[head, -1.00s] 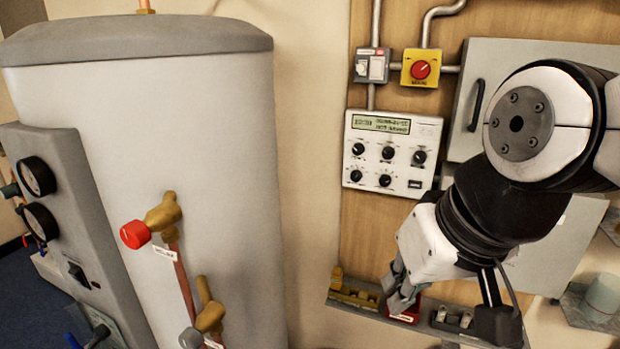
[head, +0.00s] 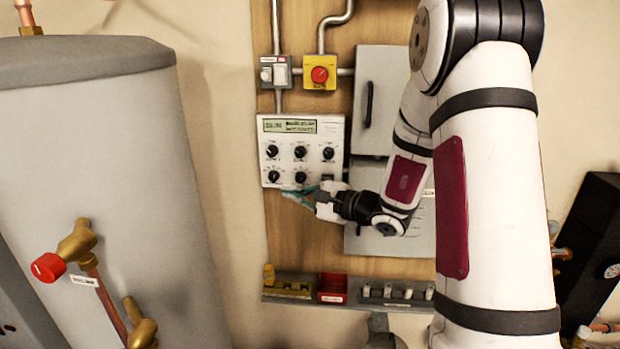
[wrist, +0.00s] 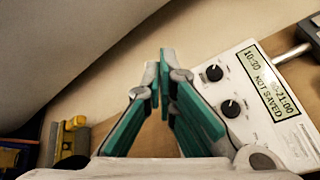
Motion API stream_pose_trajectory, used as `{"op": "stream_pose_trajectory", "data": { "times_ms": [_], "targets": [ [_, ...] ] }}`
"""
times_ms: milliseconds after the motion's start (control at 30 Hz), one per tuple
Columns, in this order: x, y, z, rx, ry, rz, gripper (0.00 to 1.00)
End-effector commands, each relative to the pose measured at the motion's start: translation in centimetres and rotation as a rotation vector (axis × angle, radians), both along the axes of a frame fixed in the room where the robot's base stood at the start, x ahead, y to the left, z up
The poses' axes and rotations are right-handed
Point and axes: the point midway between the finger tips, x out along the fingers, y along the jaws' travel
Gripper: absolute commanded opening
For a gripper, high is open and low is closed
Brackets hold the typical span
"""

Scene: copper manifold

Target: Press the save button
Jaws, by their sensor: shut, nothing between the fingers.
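The white control panel (head: 300,137) hangs on the wooden board, with a display (head: 289,125) and several black knobs. A small dark rectangular key (head: 327,178) sits at its lower right corner, partly behind my gripper; I cannot read its label, but it looks like the save button. In the wrist view the display (wrist: 271,82) reads "10:30", "-21:00" and "NOT SAVED"; the key does not show there. My gripper (head: 290,194) is at the panel's lower edge, its fingers pointing left. In the wrist view my gripper (wrist: 163,60) is shut and empty, with teal pads.
A yellow box with a red knob (head: 320,75) and a grey switch (head: 275,72) are above the panel. A grey cabinet (head: 382,105) is to its right. A shelf with a red bin (head: 332,287) is below. A big grey tank (head: 100,150) stands at the left.

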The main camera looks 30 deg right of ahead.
Motion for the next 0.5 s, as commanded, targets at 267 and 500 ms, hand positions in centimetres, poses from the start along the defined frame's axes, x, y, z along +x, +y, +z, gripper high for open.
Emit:
{"op": "stream_pose_trajectory", "data": {
  "times_ms": [267,500],
  "targets": [
    [1.2,-8.6,-4.1,0.09,-0.011,-0.278,0.0],
    [1.2,-9.6,-4.6,0.096,-0.012,-0.311,0.0]
  ]
}}
